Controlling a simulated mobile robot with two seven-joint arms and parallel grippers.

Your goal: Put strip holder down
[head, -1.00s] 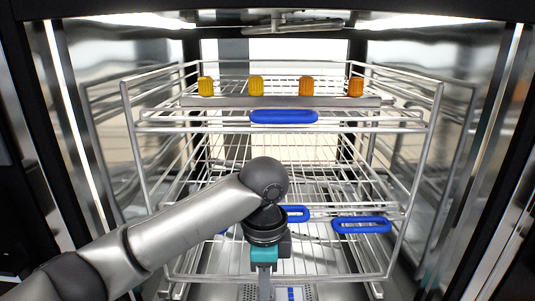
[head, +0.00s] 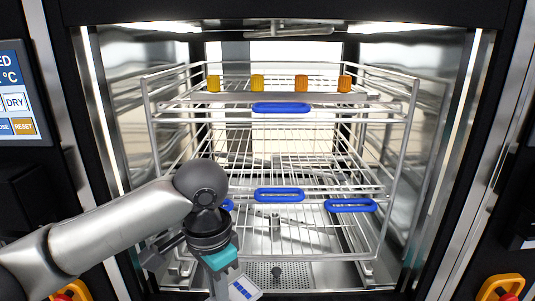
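My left gripper (head: 219,286) reaches in from the left at the bottom of the head view, in front of the open washer chamber. Its wrist is tilted, and its fingertips are largely cut off by the lower picture edge. A small white piece with blue squares, apparently the strip holder (head: 243,288), shows at the fingers and is tilted with them. It appears gripped, though the contact is hidden. Its lower part is out of the picture. My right gripper is not in view.
The washer holds a wire rack (head: 385,150) with blue handles (head: 282,108) and several yellow-orange caps (head: 257,83) on its upper level. A perforated drain plate (head: 275,272) lies on the chamber floor. A display panel (head: 20,95) is at left; an orange-framed switch (head: 503,287) is at lower right.

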